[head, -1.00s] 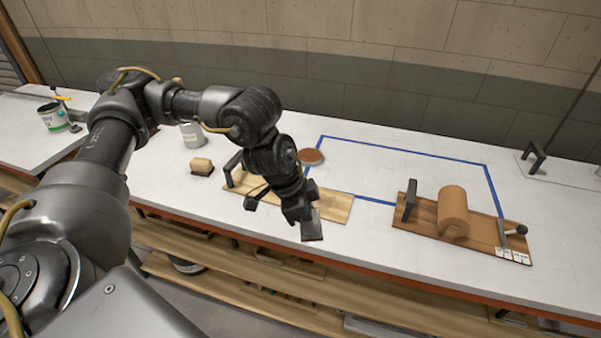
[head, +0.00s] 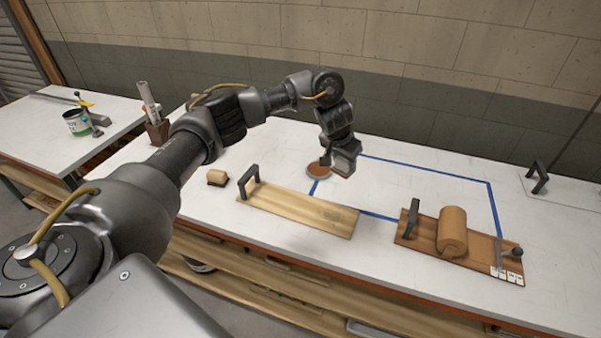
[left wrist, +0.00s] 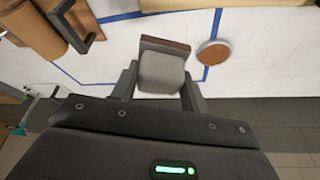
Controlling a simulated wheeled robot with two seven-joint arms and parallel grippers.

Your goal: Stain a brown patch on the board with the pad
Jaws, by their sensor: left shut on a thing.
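My left gripper (head: 342,160) is shut on a pad, a grey block with a brown edge (left wrist: 162,70), seen between the fingers in the left wrist view. In the head view it hangs above the table, just right of a round dish of brown stain (head: 318,170); the dish also shows in the left wrist view (left wrist: 213,53). The pale wooden board (head: 290,208) with a black handle lies in front of the dish. A faint, slightly darker mark shows near its right end. My right gripper is out of view.
A darker board (head: 480,259) carrying a brown roll (head: 452,232) lies at the right. Blue tape (head: 425,165) marks a rectangle on the white table. A small block (head: 217,178) sits left of the pale board.

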